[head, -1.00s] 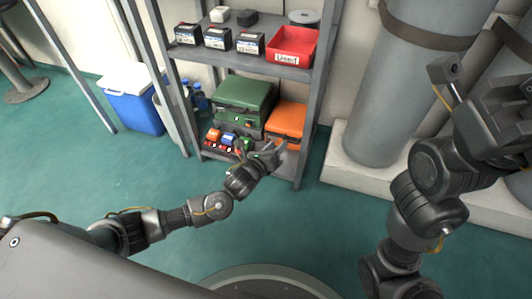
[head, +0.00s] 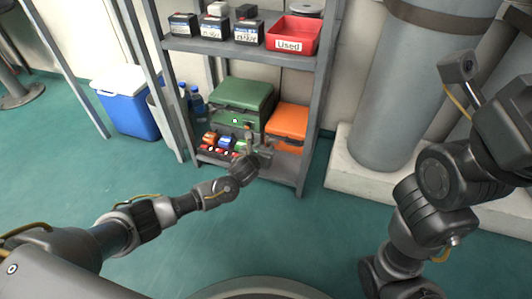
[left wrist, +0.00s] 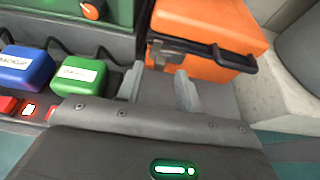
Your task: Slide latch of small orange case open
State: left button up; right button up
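The small orange case (head: 288,122) sits on the lower shelf, right of the green case. In the left wrist view the orange case (left wrist: 208,28) shows a black handle (left wrist: 235,62) and a grey latch (left wrist: 170,50) on its front left. The latch looks partly hidden; I cannot tell its position. My left gripper (head: 258,148) is in front of the shelf, just left of the orange case. In the left wrist view its two grey fingers (left wrist: 160,88) are apart and empty, just short of the latch. My right gripper (head: 508,105) is partly cut off at the right edge.
A large green case (head: 242,95) stands left of the orange one. Blue (left wrist: 25,72) and green (left wrist: 80,76) small boxes sit close to the left finger. A red bin (head: 292,36) and batteries stand on the shelf above. A grey cylinder (head: 402,90) stands at the right.

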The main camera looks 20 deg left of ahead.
aim_at(268, 144)
pick_arm(q)
jog(key=shift+b+x, duration=0.45)
jog(key=shift+x, duration=0.55)
jog(key=shift+w, duration=0.25)
grip_shut()
